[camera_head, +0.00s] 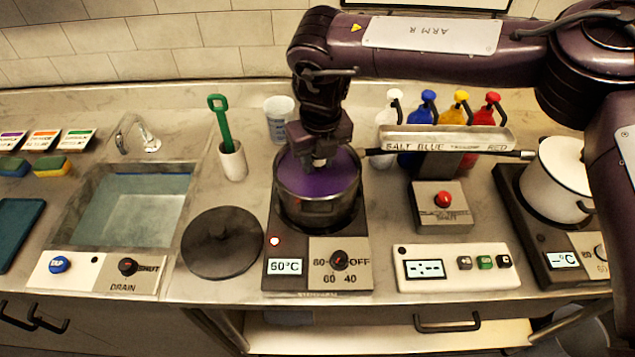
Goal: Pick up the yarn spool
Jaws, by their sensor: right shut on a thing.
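My right gripper (319,162) reaches straight down over a steel pot (318,212) on the middle hot plate. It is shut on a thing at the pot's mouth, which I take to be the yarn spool. Only a small pale bit shows between the fingertips, so its shape and colour are hidden. The pot's inside is deep purple (343,172); I cannot tell how far the held thing sits in it. My left gripper is not in view.
A dark round lid (220,243) lies left of the hot plate (285,267). A sink (135,205) is further left. Behind stand a white cup with a green-handled tool (231,160), a white beaker (279,118) and pump bottles (484,112). A white pot (562,175) stands right.

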